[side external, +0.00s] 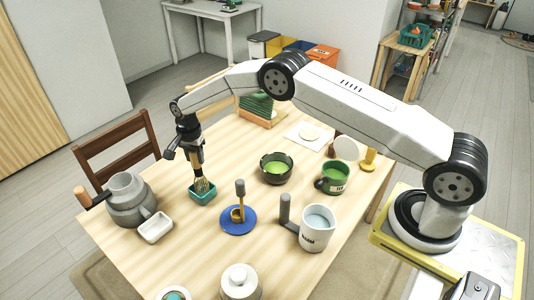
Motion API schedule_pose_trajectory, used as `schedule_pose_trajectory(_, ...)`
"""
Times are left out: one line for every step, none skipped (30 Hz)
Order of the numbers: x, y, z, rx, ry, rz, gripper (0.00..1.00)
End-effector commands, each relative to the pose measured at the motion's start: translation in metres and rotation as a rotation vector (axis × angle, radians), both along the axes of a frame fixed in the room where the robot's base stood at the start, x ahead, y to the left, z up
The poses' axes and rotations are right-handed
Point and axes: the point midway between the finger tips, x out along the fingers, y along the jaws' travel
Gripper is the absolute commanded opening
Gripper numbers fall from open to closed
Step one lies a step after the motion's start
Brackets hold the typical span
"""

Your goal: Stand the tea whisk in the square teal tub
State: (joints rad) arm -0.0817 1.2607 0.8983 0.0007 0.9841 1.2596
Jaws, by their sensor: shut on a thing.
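The tea whisk (202,184) is upright, with its pale bamboo tines pointing down. My gripper (197,160) is shut on the whisk's upper part, which it partly hides. The square teal tub (203,198) stands on the table directly below my gripper. The whisk's lower end overlaps the tub's opening in the side view; I cannot tell whether it touches the tub's floor.
A grey pot (130,203) and a white rectangular dish (156,228) stand left of the tub. A blue plate (238,222) with a stand lies to the right. A dark bowl (276,168), green mug (332,178) and white jug (318,230) stand farther right.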

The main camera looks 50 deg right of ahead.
Motion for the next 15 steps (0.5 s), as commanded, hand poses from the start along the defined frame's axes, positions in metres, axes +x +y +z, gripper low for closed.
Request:
schedule_pose_trajectory(0.0, 0.0, -0.006, 0.0, 0.0, 0.0, 0.0)
schedule_pose_trajectory(0.0, 0.0, -0.009, 0.0, -0.001, 0.0, 0.0)
schedule_pose_trajectory(0.0, 0.0, -0.013, 0.0, -0.001, 0.0, 0.0)
schedule_pose_trajectory(0.0, 0.0, -0.015, 0.0, -0.001, 0.0, 0.0)
schedule_pose_trajectory(0.0, 0.0, -0.016, 0.0, -0.002, 0.0, 0.0)
schedule_pose_trajectory(0.001, 0.0, -0.018, 0.0, -0.002, 0.0, 0.0)
schedule_pose_trajectory(0.001, 0.0, -0.018, 0.0, -0.002, 0.0, 0.0)
schedule_pose_trajectory(0.001, 0.0, -0.019, 0.0, -0.002, 0.0, 0.0)
schedule_pose_trajectory(0.001, 0.0, -0.019, 0.0, -0.002, 0.0, 0.0)
schedule_pose_trajectory(0.001, 0.0, -0.019, 0.0, -0.002, 0.0, 0.0)
schedule_pose_trajectory(0.001, 0.0, -0.018, 0.0, -0.002, 0.0, 0.0)
schedule_pose_trajectory(0.001, 0.0, -0.018, 0.0, -0.002, 0.0, 0.0)
schedule_pose_trajectory(0.001, 0.0, -0.018, 0.0, -0.002, 0.0, 0.0)
schedule_pose_trajectory(0.001, 0.0, -0.018, 0.0, -0.002, 0.0, 0.0)
schedule_pose_trajectory(0.001, 0.0, -0.019, 0.0, -0.002, 0.0, 0.0)
